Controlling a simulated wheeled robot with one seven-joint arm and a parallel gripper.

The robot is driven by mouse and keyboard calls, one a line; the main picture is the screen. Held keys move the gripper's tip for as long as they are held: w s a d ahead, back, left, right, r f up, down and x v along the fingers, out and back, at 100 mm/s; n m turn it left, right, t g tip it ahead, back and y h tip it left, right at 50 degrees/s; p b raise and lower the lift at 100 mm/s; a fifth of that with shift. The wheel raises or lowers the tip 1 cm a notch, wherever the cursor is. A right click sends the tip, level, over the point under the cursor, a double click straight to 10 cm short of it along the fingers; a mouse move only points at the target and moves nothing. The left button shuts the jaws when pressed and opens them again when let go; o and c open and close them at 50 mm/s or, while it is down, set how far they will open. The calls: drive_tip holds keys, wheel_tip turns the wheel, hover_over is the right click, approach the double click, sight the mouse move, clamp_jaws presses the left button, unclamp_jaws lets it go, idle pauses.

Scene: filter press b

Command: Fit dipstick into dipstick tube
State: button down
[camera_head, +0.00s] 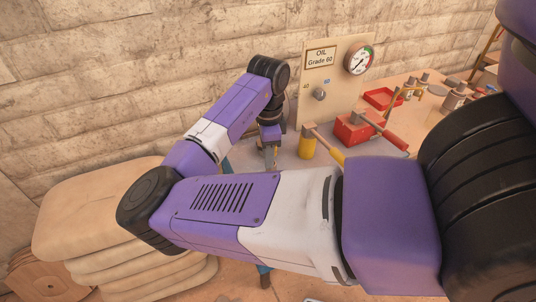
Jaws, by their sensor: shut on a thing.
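My arm reaches across the view, and its wrist bends down in front of the oil panel. My gripper (273,146) is small and dark at the end of the wrist, pointing down over the grey bench. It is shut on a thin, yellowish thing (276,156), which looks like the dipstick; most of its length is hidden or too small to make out. I cannot make out the dipstick tube; it may be hidden behind my arm. Whether the dipstick touches anything below cannot be told.
A panel (336,100) with an "OIL Grade 60" sign and a gauge (359,60) stands behind my wrist. Right of my gripper are a yellow-handled tool (308,146), a red box (352,131) and a red tray (383,98). Stacked sacks (90,215) lie at left.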

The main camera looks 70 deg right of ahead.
drive_tip(key=shift+f, duration=0.4)
